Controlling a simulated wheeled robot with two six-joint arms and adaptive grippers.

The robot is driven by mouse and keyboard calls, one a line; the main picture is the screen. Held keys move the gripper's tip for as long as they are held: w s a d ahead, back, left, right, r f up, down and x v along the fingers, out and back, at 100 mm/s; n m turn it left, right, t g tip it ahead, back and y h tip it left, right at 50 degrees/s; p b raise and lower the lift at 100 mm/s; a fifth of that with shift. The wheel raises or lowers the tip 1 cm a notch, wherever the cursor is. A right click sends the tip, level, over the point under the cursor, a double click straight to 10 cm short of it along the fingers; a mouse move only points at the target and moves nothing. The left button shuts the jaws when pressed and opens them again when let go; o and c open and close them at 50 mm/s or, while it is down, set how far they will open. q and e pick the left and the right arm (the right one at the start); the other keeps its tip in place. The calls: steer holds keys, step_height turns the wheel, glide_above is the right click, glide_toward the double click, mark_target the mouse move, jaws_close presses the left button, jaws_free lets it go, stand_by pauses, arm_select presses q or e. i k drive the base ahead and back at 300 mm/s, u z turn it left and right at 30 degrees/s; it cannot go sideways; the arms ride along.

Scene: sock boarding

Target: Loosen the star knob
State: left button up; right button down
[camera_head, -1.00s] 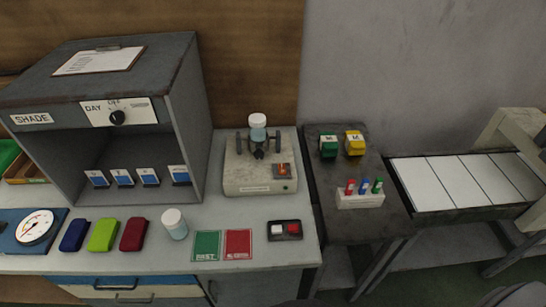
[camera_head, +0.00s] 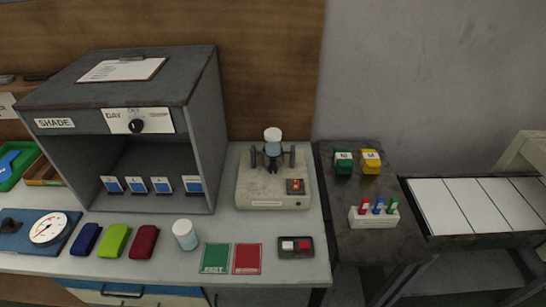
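No part that I can surely call the star knob shows. A round black knob (camera_head: 136,126) is on the white DAY/OFF plate of the grey shade box (camera_head: 200,130). A beige bench device (camera_head: 258,190) stands right of the box, with dark upright posts around a white-capped, pale blue container (camera_head: 272,143). The dark parts under this container are too small to tell apart. Neither of my grippers is in view.
On the bench are a gauge (camera_head: 48,228), blue, lime and red blocks (camera_head: 145,242), a white-capped jar (camera_head: 185,235), green and red cards (camera_head: 215,258) and a two-button box (camera_head: 296,247). A dark side table (camera_head: 375,240) holds a rack of coloured pegs (camera_head: 373,216).

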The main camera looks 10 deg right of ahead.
mark_target(272, 168)
steer(key=k, duration=1.25)
steer(key=z, duration=0.9)
steer(key=i, duration=0.95)
steer(key=z, duration=0.2)
